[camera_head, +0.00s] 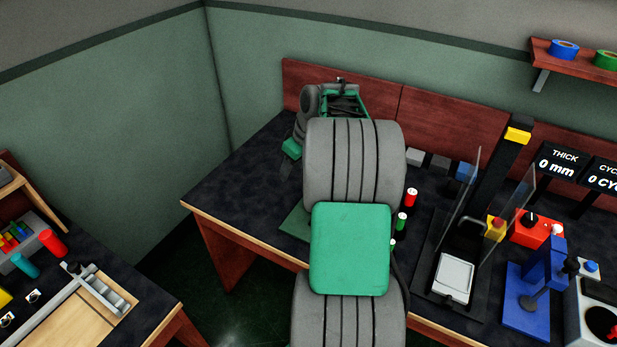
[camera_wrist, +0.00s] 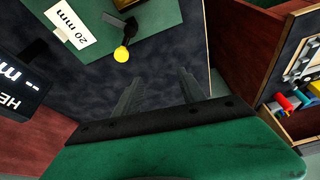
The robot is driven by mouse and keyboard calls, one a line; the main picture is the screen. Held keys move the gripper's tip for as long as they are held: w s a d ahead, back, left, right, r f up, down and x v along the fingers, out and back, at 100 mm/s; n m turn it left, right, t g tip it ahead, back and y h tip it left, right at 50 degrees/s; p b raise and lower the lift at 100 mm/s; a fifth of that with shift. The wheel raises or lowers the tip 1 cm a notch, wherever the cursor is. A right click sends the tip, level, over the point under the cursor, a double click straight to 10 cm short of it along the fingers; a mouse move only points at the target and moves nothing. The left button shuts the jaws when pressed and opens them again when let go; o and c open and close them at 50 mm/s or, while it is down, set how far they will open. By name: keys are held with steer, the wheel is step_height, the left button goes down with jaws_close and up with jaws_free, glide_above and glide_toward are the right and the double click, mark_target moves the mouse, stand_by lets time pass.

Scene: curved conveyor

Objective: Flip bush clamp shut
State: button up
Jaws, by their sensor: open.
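In the wrist view, my gripper (camera_wrist: 158,92) shows as two dark fingers, spread apart with nothing between them, over the dark bench top. Ahead of the fingers, at the upper left, a yellow ball knob (camera_wrist: 122,54) sits on a short dark lever beside a green plate (camera_wrist: 165,14). It looks like the bush clamp's handle, but the clamp body is mostly out of frame, and I cannot tell whether it is open or shut. The knob is apart from the fingers. In the head view my arm hides the clamp; a green plate edge (camera_head: 296,224) shows left of it.
A "20 mm" label (camera_wrist: 70,26) lies by the plate, and a dark display (camera_wrist: 20,88) stands at left. Bare bench top (camera_head: 235,190) lies left of my arm. A clear-shielded press (camera_head: 455,277) stands right. A second bench (camera_head: 150,312) is at lower left.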

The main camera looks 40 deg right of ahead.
steer(key=s+d+f, duration=0.2)
steer(key=d+f, duration=0.1)
steer(key=d, duration=0.5)
steer(key=shift+n, duration=0.3)
steer(key=x, duration=0.7)
steer(key=shift+w+p, duration=0.4)
steer(key=shift+a, duration=0.1)
steer(key=shift+c, duration=0.5)
jaws_close()
